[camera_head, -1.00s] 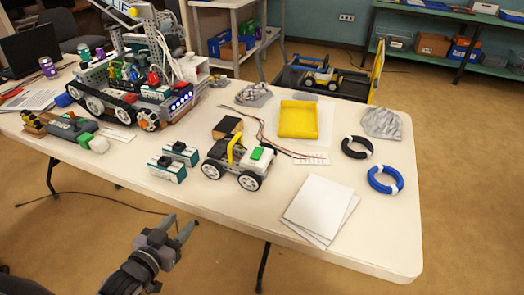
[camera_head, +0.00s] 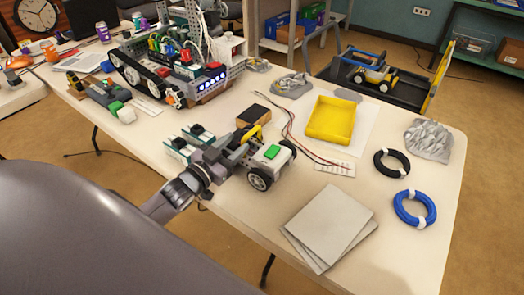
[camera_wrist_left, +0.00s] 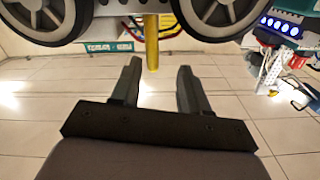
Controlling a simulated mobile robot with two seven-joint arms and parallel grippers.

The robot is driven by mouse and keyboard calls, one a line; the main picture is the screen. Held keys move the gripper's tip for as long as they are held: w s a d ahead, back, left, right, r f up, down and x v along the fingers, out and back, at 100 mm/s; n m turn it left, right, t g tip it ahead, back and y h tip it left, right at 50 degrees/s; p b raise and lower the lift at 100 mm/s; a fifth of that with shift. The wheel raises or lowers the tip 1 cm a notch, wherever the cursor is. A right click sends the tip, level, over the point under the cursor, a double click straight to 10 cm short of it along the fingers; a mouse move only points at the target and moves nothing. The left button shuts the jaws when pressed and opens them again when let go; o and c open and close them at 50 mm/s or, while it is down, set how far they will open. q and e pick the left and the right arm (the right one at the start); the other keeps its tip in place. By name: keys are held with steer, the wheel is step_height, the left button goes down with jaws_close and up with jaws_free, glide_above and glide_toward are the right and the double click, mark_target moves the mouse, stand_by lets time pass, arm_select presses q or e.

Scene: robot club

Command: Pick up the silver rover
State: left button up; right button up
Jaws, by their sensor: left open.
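The silver rover (camera_head: 268,162) stands on the white table, with dark wheels, a green block on top and a yellow handle (camera_head: 253,134). My left gripper (camera_head: 238,148) is open at the rover's left side and hides part of its body. In the left wrist view, two rover wheels (camera_wrist_left: 213,14) show at the top. The yellow handle (camera_wrist_left: 151,42) shows between and just beyond the open fingertips (camera_wrist_left: 158,65). I cannot tell whether the fingers touch it. My right gripper is not in view.
Grey-green modules (camera_head: 188,143) lie close beside my left gripper. A yellow tray (camera_head: 330,121), wires, paper sheets (camera_head: 328,222), black cable coil (camera_head: 391,163) and blue coil (camera_head: 414,208) lie to the right. A large tracked robot (camera_head: 180,65) stands behind. The table's front edge is near.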

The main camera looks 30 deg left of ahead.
mark_target(245, 136)
arm_select(q)
steer(key=shift+w+d+r, duration=0.1)
steer(key=shift+w+d, duration=0.1)
steer(key=shift+w, duration=0.9)
steer(key=shift+w+d, duration=0.25)
steer(key=shift+w, duration=0.85)
steer(key=shift+w+d+r, duration=0.1)
steer(key=shift+w+d, duration=0.1)
steer(key=shift+w, duration=0.9)
steer(key=shift+c, duration=0.3)
jaws_close()
steer(key=shift+r, duration=0.2)
